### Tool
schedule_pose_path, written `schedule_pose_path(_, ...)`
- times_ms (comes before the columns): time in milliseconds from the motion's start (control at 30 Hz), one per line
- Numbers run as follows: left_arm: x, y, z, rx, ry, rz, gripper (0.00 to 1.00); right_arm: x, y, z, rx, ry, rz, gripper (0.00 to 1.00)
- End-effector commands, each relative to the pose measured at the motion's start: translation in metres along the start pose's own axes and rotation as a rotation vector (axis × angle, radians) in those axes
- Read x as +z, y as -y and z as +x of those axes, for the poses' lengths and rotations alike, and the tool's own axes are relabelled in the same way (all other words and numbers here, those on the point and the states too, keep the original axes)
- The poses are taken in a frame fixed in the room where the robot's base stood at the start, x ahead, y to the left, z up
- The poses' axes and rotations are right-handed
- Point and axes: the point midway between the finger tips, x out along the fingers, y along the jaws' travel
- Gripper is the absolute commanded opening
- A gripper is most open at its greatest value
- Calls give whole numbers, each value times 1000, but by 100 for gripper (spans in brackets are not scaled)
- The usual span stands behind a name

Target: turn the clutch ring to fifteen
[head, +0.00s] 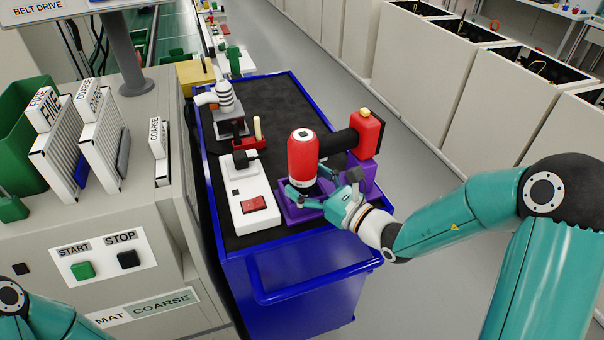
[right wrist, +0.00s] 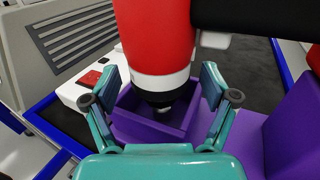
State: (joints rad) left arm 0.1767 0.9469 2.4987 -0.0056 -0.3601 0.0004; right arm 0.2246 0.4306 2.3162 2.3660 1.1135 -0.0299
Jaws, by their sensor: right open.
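A red drill (head: 302,158) stands nose down in a purple holder (head: 290,214) on the blue cart. Its black handle (head: 338,143) runs right to a red battery block (head: 367,133). In the right wrist view, a white band (right wrist: 162,86), likely the clutch ring, circles the lower end of the red body, above a dark chuck. No numbers can be read on it. My right gripper (head: 322,187) is open, its fingers on either side of the band with visible gaps, as the right wrist view (right wrist: 160,84) shows. My left gripper is out of view.
The cart (head: 318,253) has a black mat top and a blue rim. A white switch box (head: 250,208) with a red rocker sits left of the drill. A grey machine with START and STOP buttons (head: 128,259) stands left. Open floor lies right of the cart.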

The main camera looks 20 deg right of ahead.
Motion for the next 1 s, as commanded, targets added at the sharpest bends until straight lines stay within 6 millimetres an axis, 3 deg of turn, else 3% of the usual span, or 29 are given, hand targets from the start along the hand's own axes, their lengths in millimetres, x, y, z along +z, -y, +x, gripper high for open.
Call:
schedule_pose_path(200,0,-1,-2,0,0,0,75,0,0,18,1,-1,1,85)
schedule_pose_path(500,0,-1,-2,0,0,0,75,0,0,19,0,-1,1,85)
schedule_pose_path(867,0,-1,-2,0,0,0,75,0,0,19,0,0,1,25)
schedule_pose_path(1000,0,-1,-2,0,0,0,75,0,0,19,8,1,1,24)
